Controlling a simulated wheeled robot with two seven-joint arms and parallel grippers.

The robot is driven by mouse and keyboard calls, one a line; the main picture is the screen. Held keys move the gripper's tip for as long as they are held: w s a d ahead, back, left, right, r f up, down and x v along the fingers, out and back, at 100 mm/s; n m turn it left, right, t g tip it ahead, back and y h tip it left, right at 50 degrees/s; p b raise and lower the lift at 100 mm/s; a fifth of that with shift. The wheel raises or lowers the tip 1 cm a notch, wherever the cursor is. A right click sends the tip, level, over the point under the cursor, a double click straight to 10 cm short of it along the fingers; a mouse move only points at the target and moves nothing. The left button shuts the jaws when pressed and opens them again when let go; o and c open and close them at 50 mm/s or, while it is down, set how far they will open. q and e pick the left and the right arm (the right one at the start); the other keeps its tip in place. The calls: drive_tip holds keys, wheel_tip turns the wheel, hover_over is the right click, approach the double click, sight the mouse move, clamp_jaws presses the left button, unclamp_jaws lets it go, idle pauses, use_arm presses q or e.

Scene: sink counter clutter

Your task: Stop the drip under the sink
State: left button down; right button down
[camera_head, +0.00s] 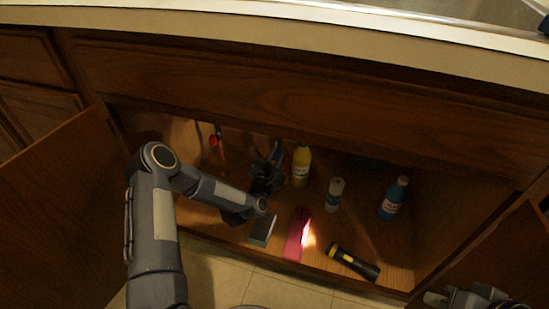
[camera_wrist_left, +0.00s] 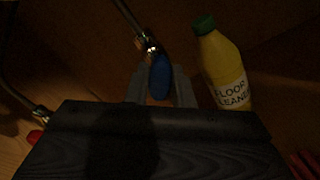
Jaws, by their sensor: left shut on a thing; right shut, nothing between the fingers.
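Under the sink, my left gripper (camera_head: 274,160) reaches into the open cabinet. In the left wrist view its fingers (camera_wrist_left: 160,88) are shut on a blue valve handle (camera_wrist_left: 160,74), at the end of a thin metal pipe (camera_wrist_left: 132,20). The blue handle is small and partly hidden in the head view. A red valve handle (camera_head: 213,141) sits further left on another pipe; it also shows at the left edge of the wrist view (camera_wrist_left: 35,136). No drip can be made out. My right gripper (camera_head: 470,298) is shut and empty at the bottom right, outside the cabinet.
A yellow floor cleaner bottle (camera_head: 301,167) stands just right of my left gripper. A white bottle (camera_head: 335,195) and a blue bottle (camera_head: 392,200) stand further right.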

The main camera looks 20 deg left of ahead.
use_arm(q)
drive_tip(key=m, duration=0.5)
drive_tip(key=shift+f+m, duration=0.2)
drive_tip(key=shift+m, duration=0.1)
drive_tip(key=m, duration=0.4)
drive_tip(key=shift+f+m, duration=0.1)
drive_tip(key=shift+m, duration=0.3)
drive_tip(key=c, duration=1.3)
unclamp_jaws()
drive_tip(key=shift+o, duration=0.2)
drive_tip(key=shift+s, duration=0.15)
drive_tip(key=shift+s, duration=0.35)
drive_tip(key=s+p, duration=0.2)
drive_tip(key=s, duration=0.5)
drive_tip(key=shift+p, duration=0.35)
drive_tip(key=shift+a, duration=0.1)
